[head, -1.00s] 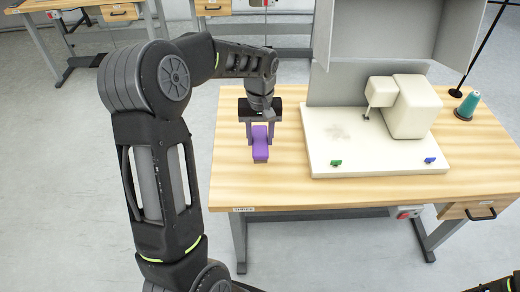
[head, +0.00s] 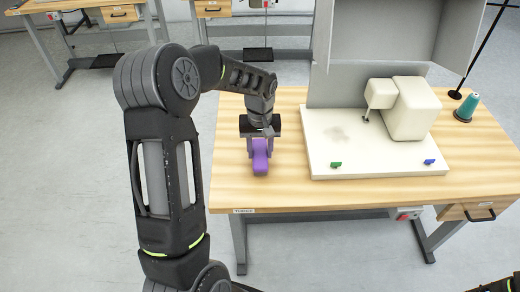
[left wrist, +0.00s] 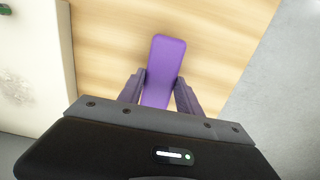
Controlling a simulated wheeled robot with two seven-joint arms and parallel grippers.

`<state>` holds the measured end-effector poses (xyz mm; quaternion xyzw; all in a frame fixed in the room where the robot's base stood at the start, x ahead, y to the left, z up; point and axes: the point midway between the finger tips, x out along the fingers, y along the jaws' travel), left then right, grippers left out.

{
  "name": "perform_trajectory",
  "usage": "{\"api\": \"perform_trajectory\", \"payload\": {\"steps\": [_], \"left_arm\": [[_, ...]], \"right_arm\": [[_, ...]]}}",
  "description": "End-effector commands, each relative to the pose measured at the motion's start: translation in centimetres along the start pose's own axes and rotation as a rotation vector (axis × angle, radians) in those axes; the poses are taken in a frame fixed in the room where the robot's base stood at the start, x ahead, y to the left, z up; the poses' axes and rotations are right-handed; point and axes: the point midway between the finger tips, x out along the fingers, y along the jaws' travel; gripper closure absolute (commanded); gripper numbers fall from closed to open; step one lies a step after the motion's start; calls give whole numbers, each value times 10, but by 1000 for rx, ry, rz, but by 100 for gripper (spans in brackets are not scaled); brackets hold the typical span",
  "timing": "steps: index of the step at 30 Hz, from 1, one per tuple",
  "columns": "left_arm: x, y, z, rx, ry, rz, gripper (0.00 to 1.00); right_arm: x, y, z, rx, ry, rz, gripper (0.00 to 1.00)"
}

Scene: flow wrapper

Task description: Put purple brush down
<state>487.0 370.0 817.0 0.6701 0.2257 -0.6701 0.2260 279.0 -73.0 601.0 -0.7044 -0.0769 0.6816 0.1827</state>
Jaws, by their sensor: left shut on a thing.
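The purple brush (head: 260,160) is at the left part of the wooden table, just left of the white machine base. My left gripper (head: 260,143) is above it, pointing down, with its fingers on both sides of the brush. The left wrist view shows the purple brush (left wrist: 163,65) between the two fingers of the left gripper (left wrist: 158,92), which are shut on it. The brush is at or very near the table top; I cannot tell whether it touches. My right gripper cannot be made out; only a dark arm part shows at the bottom right corner.
The wooden table (head: 300,198) carries a white machine base (head: 385,168) with a small green piece (head: 336,165) and a blue piece (head: 429,161). A teal spool (head: 467,107) stands at the right. Grey panels rise behind. The table's left front is clear.

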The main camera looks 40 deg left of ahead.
Motion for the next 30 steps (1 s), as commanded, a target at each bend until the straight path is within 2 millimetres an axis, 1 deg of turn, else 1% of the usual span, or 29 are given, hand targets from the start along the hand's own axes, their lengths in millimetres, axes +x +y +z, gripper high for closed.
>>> {"api": "perform_trajectory", "payload": {"steps": [4,5,12,20,23,24,26,30], "left_arm": [[5,0,0,0,0,0,100],[3,0,0,0,0,0,56],[3,0,0,0,0,0,37],[2,0,0,0,0,0,37],[-3,0,0,0,1,1,37],[-5,0,-1,0,2,1,37],[-11,0,-1,1,3,1,37],[-34,1,-1,1,4,3,37]], "right_arm": [[4,2,0,0,0,0,37],[2,1,0,0,0,0,37],[2,1,0,0,0,0,37],[1,0,0,0,0,0,37],[-2,-1,0,0,0,0,37],[0,0,0,0,0,0,37],[1,0,0,0,0,0,37],[2,1,0,0,0,0,37]]}}
